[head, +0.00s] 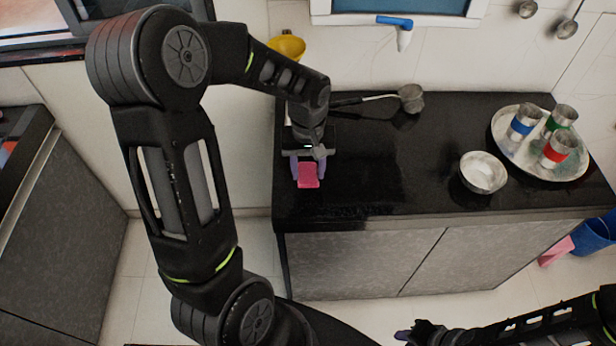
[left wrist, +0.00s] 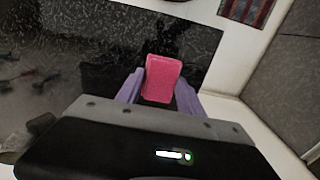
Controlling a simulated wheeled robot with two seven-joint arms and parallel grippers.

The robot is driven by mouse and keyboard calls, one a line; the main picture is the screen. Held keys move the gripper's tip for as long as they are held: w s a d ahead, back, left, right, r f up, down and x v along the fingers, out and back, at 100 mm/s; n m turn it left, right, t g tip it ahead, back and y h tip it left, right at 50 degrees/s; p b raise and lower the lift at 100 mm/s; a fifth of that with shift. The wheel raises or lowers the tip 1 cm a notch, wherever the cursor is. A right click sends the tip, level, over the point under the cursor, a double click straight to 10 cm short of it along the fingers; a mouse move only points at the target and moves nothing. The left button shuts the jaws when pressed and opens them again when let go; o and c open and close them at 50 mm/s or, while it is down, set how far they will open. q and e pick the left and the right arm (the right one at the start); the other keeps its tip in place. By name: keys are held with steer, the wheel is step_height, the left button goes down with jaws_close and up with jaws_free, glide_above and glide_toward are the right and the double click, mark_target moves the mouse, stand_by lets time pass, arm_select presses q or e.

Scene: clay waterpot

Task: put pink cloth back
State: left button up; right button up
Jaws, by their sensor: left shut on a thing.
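The pink cloth (head: 308,176) is a small folded block at the left end of the black counter (head: 380,205) in the head view. My left gripper (head: 308,165) is shut on it, with a purple finger on each side. In the left wrist view the pink cloth (left wrist: 162,79) sits between the two purple fingers (left wrist: 160,88), over the dark counter. I cannot tell whether the cloth touches the counter. My right gripper (head: 408,335) is low in the head view, away from the counter; its jaw state is unclear.
A round tray (head: 507,156) with metal cups in blue, green and red bands stands at the right. A white bowl (head: 483,172) is beside it. A ladle (head: 410,98) lies at the back. A yellow bowl (head: 287,47) is behind my left arm. The counter's middle front is clear.

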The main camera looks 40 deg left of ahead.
mark_target(308, 173)
arm_select(q)
steer(key=shift+f, duration=1.85)
steer(key=shift+f, duration=0.2)
steer(key=o, duration=1.3)
steer(key=shift+r, duration=0.1)
step_height(308, 173, up, 12)
steer(key=shift+r+b, duration=0.15)
steer(key=shift+b, duration=0.3)
